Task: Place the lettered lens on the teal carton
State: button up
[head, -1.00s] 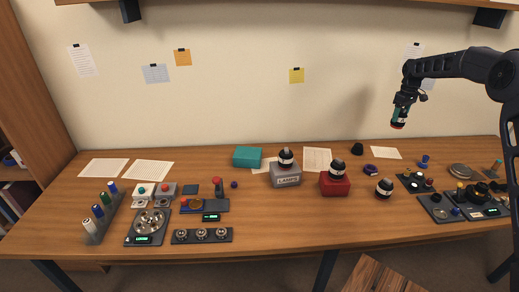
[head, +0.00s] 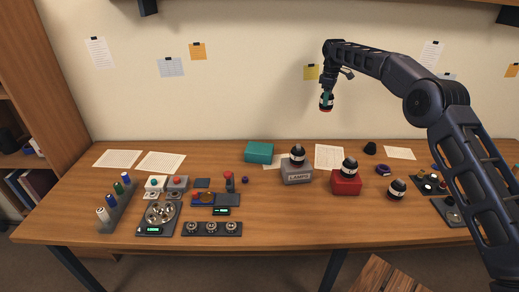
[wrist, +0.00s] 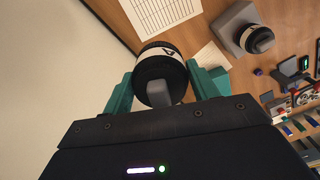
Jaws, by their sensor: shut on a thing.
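My gripper (head: 327,90) is shut on a black lens (head: 326,105) with a white band and holds it high above the back of the desk. In the wrist view the lens (wrist: 161,62) sits between the teal fingers, and a dark letter, seemingly an A, shows on its white band. The teal carton (head: 259,153) stands on the desk below and to the left of my gripper, its top bare.
A similar lens (head: 297,153) stands on the grey LAMPS box (head: 297,175), right of the carton. Another (head: 349,167) is on the red box (head: 346,184), and one (head: 397,189) is on the desk. Paper sheets (head: 161,162) lie left of the carton.

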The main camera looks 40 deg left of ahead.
jog(key=s+a+r+n, duration=0.1)
jog(key=s+a+n, duration=0.2)
jog(key=s+a, duration=0.75)
jog(key=n, duration=0.2)
send_over(266, 151)
notch_tip(266, 151, down, 19)
jog(key=shift+s+r, duration=0.1)
jog(key=shift+d+f, duration=0.1)
jog(key=shift+f, duration=0.3)
jog(key=shift+d+f, duration=0.1)
jog(key=shift+f, duration=0.35)
jog(key=o, duration=1.4)
jog(key=shift+f, duration=0.15)
jog(key=shift+c, duration=0.2)
notch_tip(266, 151, up, 14)
